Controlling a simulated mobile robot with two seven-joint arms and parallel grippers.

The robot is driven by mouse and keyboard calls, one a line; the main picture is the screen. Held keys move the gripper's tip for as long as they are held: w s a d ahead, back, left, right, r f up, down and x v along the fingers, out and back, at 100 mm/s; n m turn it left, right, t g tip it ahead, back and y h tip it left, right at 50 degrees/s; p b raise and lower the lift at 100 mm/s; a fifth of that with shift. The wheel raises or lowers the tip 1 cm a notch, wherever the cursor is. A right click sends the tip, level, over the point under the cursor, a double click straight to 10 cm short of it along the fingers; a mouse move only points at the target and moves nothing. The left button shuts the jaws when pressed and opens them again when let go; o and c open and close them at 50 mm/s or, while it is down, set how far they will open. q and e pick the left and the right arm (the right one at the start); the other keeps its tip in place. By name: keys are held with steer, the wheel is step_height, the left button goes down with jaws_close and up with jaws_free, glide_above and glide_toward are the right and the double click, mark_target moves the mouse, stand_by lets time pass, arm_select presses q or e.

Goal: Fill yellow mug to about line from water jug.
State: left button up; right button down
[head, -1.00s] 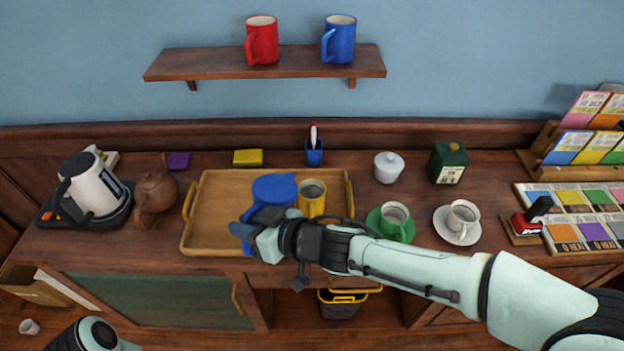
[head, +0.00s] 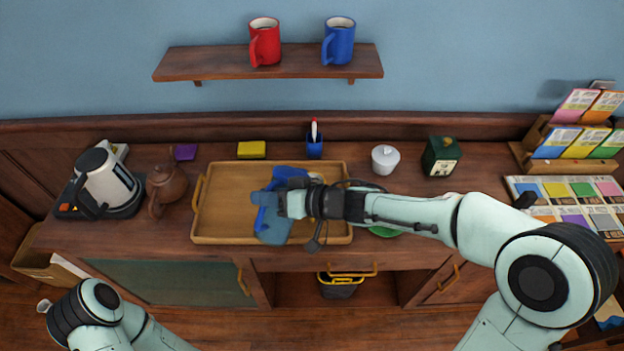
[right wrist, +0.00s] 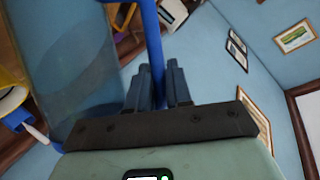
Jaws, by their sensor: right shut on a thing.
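My right gripper (head: 273,200) is shut on the handle of the blue water jug (head: 275,228), over the wooden tray. The jug looks tilted, its clear blue body toward the front and its blue lid end toward the back right. In the right wrist view the fingers (right wrist: 160,88) close around the upright blue handle, with the jug's translucent body (right wrist: 70,55) on the left. The yellow mug is mostly or wholly hidden behind my right gripper and wrist in the head view. The water level and the line cannot be seen.
The wooden tray (head: 222,236) has free room at its left. A brown teapot (head: 165,185) and an electric kettle (head: 105,180) stand left of it. My right forearm covers the cups there.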

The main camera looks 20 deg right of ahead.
steer(key=shift+s+r, duration=0.1)
steer(key=shift+r, duration=0.1)
steer(key=shift+w+d, duration=0.2)
steer(key=shift+w, duration=0.15)
